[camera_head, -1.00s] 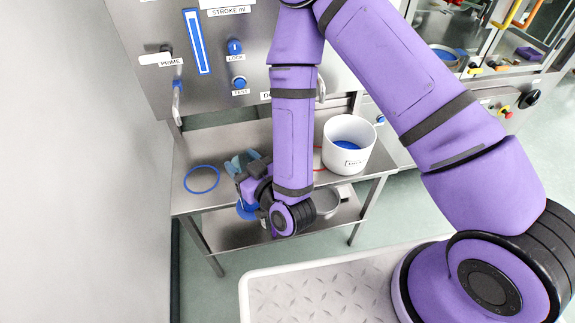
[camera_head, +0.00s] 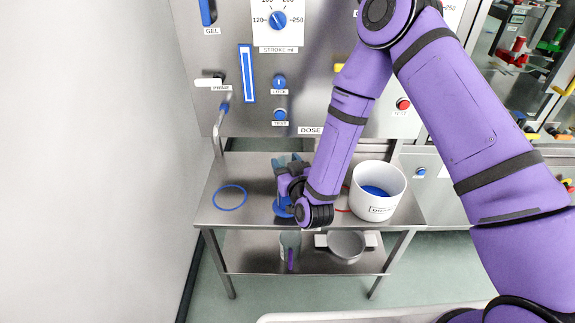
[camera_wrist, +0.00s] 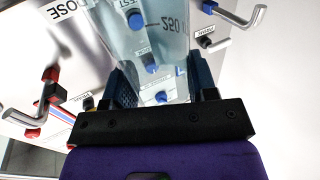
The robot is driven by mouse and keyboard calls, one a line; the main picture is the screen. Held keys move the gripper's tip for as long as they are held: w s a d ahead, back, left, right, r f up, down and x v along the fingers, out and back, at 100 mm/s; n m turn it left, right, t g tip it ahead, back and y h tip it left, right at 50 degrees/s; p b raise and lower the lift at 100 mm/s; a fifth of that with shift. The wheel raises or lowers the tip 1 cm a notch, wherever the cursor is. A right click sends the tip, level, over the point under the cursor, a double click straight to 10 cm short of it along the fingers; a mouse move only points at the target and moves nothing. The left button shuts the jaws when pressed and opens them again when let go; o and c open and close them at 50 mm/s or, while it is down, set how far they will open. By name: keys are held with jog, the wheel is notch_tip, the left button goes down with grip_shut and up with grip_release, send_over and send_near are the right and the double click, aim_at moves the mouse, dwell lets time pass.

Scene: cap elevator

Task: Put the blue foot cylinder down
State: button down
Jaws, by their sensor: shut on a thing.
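The blue foot cylinder is a clear measuring cylinder. Its blue foot (camera_head: 282,207) shows below my gripper (camera_head: 291,182), over the front part of the steel table (camera_head: 250,168). I cannot tell whether the foot touches the tabletop. In the wrist view the clear wall of the blue foot cylinder (camera_wrist: 150,40), with a 250 mark, stands between the dark fingers of my gripper (camera_wrist: 163,88), which is shut on it. A blue ring outline (camera_head: 230,198) lies on the tabletop, left of the foot and apart from it. The ring is empty. My wrist hides part of the cylinder.
A white tub (camera_head: 378,205) with blue inside stands right of my gripper on the table. A steel bowl (camera_head: 345,247) and a cylinder with a purple part (camera_head: 289,250) are on the lower shelf. The dosing panel (camera_head: 300,95) with an outlet pipe (camera_head: 218,140) rises behind.

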jog(key=w, duration=0.4)
jog(key=shift+d+f, duration=0.15)
jog(key=shift+w+f, duration=0.1)
jog(key=shift+f, duration=1.8)
jog(key=shift+c, duration=2.1)
grip_release()
